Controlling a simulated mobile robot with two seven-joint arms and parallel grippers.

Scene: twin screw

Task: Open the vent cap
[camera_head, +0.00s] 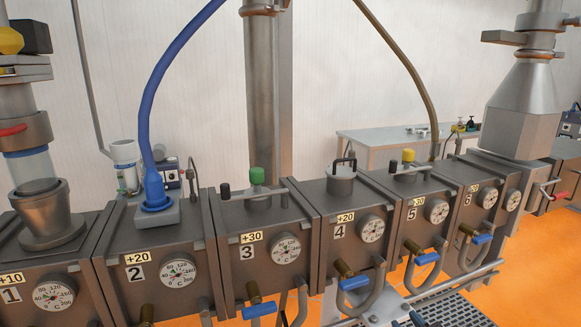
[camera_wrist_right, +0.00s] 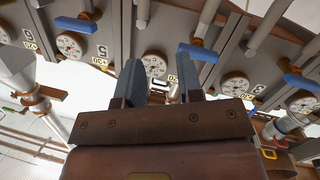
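The likely vent cap (camera_head: 342,180) is a grey round lid with a dark arched handle. It sits upright on top of barrel section 4 in the head view and looks closed. My right gripper (camera_wrist_right: 160,65) is open and empty in the wrist view. Its two grey fingers point towards the front of section 4, whose round dial (camera_wrist_right: 154,66) shows between them. The gripper is apart from the cap; in the head view at most a small dark part of it shows at the bottom edge. My left gripper is not in view.
A green-knobbed clamp bar (camera_head: 257,183) lies on section 3 and a yellow-knobbed one (camera_head: 408,164) on section 5. Valves with blue handles (camera_head: 354,283) stick out below the fronts. A blue hose (camera_head: 152,110) rises from section 2. Space above section 4 is clear.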

